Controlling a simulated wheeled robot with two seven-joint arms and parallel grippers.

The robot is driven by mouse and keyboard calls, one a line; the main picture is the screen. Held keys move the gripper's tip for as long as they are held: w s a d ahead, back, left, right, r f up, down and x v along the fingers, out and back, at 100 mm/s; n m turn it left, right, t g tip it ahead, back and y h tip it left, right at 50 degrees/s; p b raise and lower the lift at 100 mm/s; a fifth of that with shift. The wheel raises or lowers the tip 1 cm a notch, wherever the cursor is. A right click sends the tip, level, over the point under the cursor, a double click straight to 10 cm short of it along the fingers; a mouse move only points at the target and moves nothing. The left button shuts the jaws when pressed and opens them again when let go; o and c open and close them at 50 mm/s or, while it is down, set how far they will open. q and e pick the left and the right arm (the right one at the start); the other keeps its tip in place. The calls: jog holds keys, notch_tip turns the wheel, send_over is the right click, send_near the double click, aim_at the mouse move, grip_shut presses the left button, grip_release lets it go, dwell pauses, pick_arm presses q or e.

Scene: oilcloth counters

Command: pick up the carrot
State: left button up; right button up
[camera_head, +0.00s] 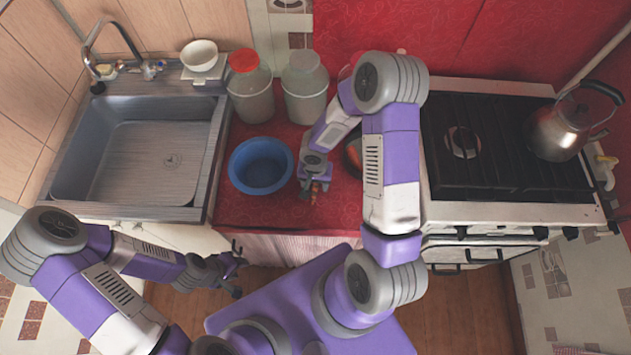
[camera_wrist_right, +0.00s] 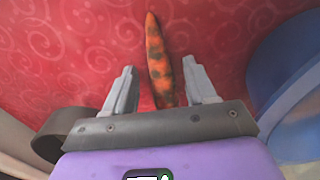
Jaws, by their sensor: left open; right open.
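An orange carrot with dark patches (camera_wrist_right: 157,60) lies on the red patterned counter. In the right wrist view it sits between and beyond the two fingers of my right gripper (camera_wrist_right: 160,88), which is open. In the head view my right gripper (camera_head: 314,186) is low over the counter, and a small orange part of the carrot (camera_head: 315,188) shows at its fingertips. Whether the fingers touch the carrot I cannot tell. My left gripper (camera_head: 236,272) is open and empty, in front of the counter's edge below the sink.
A blue bowl (camera_head: 261,166) stands just left of my right gripper. Two jars (camera_head: 250,95) (camera_head: 304,95) stand behind it. A dark pan or bowl (camera_head: 352,155) is partly hidden by my right arm. The sink (camera_head: 140,150) is left, the stove with a kettle (camera_head: 556,130) right.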

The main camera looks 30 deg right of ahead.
aim_at(315, 185)
grip_shut()
dwell(0.3)
notch_tip(315, 185, up, 10)
jog(key=p, duration=0.3)
jog(key=w+a+r+n+b, duration=0.2)
jog(key=w+a+n, duration=0.1)
jog(key=a+n, duration=0.2)
jog(key=shift+w+r+n+b, duration=0.25)
jog(key=shift+n+b, duration=0.1)
jog(key=shift+n, duration=0.85)
jog(key=shift+s+d, duration=0.1)
